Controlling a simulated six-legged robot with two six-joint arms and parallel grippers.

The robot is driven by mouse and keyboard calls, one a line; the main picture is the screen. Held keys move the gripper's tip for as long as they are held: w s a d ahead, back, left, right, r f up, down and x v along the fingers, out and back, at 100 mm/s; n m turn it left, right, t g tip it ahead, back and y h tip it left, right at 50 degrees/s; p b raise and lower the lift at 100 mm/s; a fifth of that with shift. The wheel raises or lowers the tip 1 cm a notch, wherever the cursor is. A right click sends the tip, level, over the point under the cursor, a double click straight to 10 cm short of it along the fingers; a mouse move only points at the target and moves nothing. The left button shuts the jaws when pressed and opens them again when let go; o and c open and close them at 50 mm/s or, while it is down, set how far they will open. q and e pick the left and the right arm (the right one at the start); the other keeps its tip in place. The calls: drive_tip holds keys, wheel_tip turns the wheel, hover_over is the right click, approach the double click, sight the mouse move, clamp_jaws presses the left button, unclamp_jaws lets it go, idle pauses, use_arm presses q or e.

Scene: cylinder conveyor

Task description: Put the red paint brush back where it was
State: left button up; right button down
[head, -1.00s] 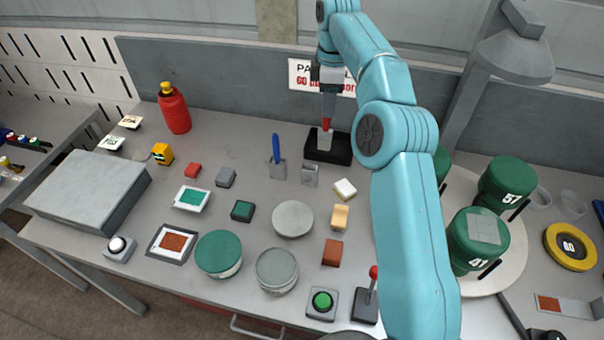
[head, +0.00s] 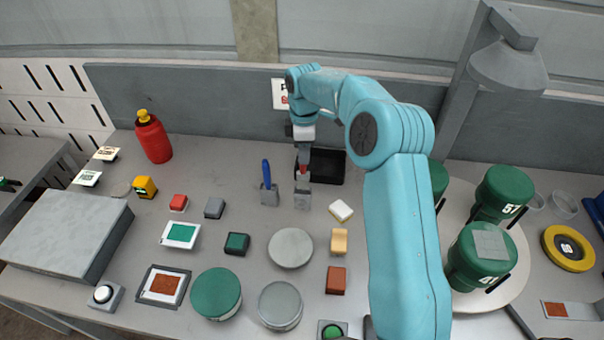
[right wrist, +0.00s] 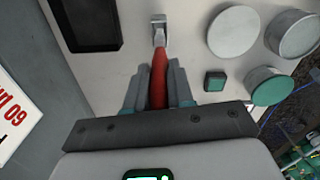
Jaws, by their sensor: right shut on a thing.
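The red paint brush (right wrist: 158,80) is held by its handle between the fingers of my right gripper (right wrist: 157,95). In the head view the right gripper (head: 303,160) points down over the small grey holder (head: 302,200), with a little of the red handle showing below it. In the right wrist view the brush's pale lower end meets the holder (right wrist: 158,20); I cannot tell whether it is fully seated. A blue brush (head: 267,174) stands upright in a similar grey holder (head: 269,196) just to the left. My left gripper is not in view.
A black tray (head: 328,166) lies just behind and right of the holder. A white block (head: 341,210) and a pale round disc (head: 290,248) are in front. Green canisters (head: 480,255) stand on a round turntable at right. A red bottle (head: 153,138) stands at back left.

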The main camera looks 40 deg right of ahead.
sight(304, 173)
wheel_tip(304, 173, down, 5)
drive_tip(key=shift+w+d+r, duration=0.1)
wheel_tip(304, 173, down, 3)
drive_tip(key=shift+r+b, duration=0.15)
drive_tip(key=shift+b, duration=0.15)
drive_tip(key=shift+a+f, duration=0.2)
drive_tip(key=shift+f, duration=0.2)
drive_tip(key=shift+w+d+f, duration=0.1)
drive_tip(key=shift+d+f, duration=0.05)
drive_tip(key=shift+s+f, duration=0.15)
drive_tip(key=shift+s, duration=0.05)
drive_tip(key=c, duration=1)
unclamp_jaws()
drive_tip(key=shift+w, duration=0.2)
drive_tip(key=shift+s+r, duration=0.15)
drive_tip(key=shift+r, duration=0.1)
wheel_tip(304, 173, up, 12)
drive_tip(key=shift+f+p, duration=0.1)
drive_tip(key=shift+p, duration=0.2)
